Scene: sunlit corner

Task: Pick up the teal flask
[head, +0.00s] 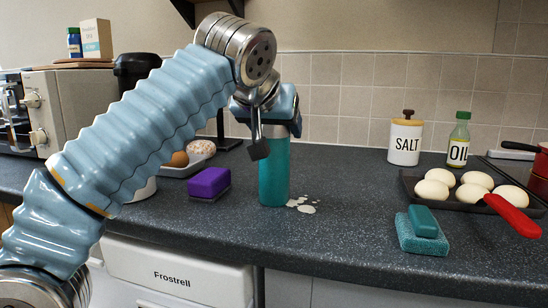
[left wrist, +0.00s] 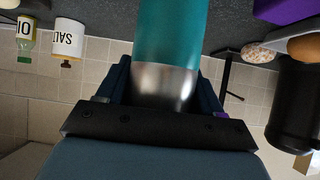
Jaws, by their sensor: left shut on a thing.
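The teal flask (head: 274,172) stands upright on the dark speckled counter (head: 340,220), near the middle of the head view. My left gripper (head: 268,118) is at its top, shut on it from above, and partly hides the upper end. In the left wrist view, which is upside down, the flask (left wrist: 172,35) shows its teal body and silver metal end (left wrist: 164,84) between the dark fingers of my gripper. The flask's base appears to rest on the counter. My right gripper is not in view.
A purple sponge (head: 209,182) lies left of the flask, with a small white spill (head: 301,206) to its right. A teal sponge (head: 422,233), a tray of buns (head: 405,185), a salt jar (head: 405,140) and an oil bottle (head: 459,138) stand farther right.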

